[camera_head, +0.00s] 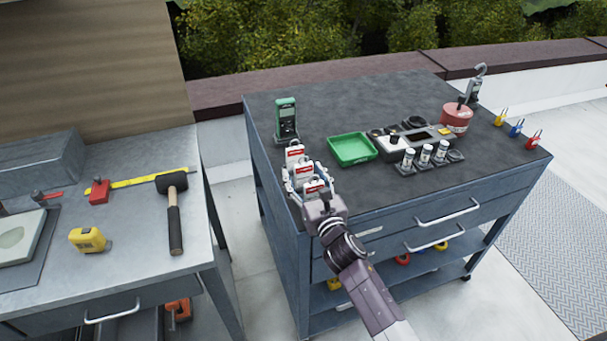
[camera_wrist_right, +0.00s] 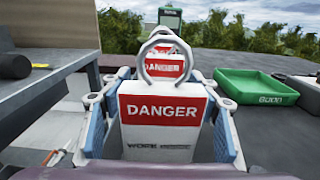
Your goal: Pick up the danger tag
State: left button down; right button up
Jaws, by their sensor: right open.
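Several white danger tags with red bands stand in a row at the left edge of the dark-topped cabinet. The nearest danger tag (camera_wrist_right: 160,122) faces the right wrist camera, with a grey ring on top and "DANGER" in white on red. More tags (camera_wrist_right: 162,66) stand behind it. In the head view the far tag (camera_head: 294,153) is clear, and the nearer ones are partly covered by my gripper. My right gripper (camera_head: 306,179) is open, with one finger on each side of the nearest tag. Contact cannot be told. My left gripper is not in view.
A green tray (camera_head: 352,149) lies right of the tags, and a green meter (camera_head: 286,120) stands behind them. Cylinders, a red canister (camera_head: 456,117) and padlocks sit farther right. A workbench (camera_head: 140,225) with a mallet (camera_head: 173,210) is left, across a gap.

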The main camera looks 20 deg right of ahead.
jog(key=shift+w, duration=0.25)
jog(key=shift+c, duration=0.7)
jog(key=c, duration=1)
jog(key=shift+r, duration=0.1)
